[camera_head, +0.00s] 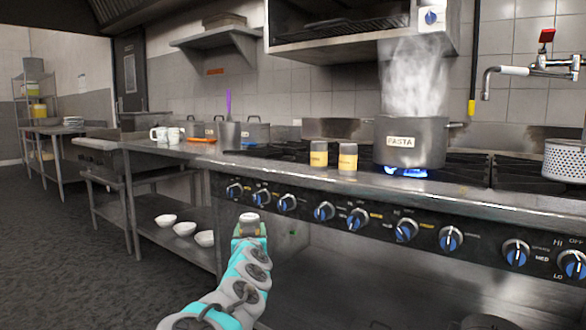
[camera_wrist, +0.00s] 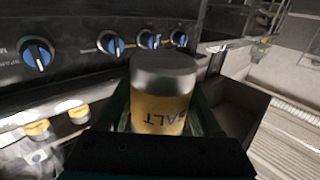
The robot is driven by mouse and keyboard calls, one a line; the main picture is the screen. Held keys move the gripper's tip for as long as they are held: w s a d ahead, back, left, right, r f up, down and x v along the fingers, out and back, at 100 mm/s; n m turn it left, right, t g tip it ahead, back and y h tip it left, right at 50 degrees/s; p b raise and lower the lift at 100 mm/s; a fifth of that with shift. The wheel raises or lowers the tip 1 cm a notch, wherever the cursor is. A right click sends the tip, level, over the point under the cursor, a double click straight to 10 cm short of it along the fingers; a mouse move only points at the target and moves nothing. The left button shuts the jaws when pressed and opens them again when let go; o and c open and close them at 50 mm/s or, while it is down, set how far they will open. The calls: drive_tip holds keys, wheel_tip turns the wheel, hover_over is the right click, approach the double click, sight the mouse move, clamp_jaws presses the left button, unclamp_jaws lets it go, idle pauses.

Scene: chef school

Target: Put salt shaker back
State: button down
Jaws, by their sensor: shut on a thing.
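The salt shaker (camera_wrist: 162,92) has a grey metal top and a yellow label reading SALT, upside down in the wrist view. My gripper (camera_wrist: 160,112) is shut on it, with a finger on each side. Most of the shaker's body is hidden there. Two similar yellow-labelled shakers, one (camera_head: 318,154) left of the other (camera_head: 348,157), stand upright on the stove's front edge; their labels are unreadable.
A steaming PASTA pot (camera_head: 410,142) stands over a lit blue flame just right of the two shakers. Blue knobs (camera_head: 325,211) project along the stove front. A steel counter (camera_head: 170,150) at left holds white mugs (camera_head: 165,134) and pots. White bowls (camera_head: 184,229) sit on its lower shelf.

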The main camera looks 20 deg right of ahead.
wheel_tip(320, 180, up, 27)
drive_tip(key=s+m+g+h, duration=0.2)
drive_tip(key=m+g+h, duration=0.2)
drive_tip(key=h, duration=0.4)
drive_tip(key=shift+a+m, duration=0.35)
drive_tip(key=shift+m, duration=0.55)
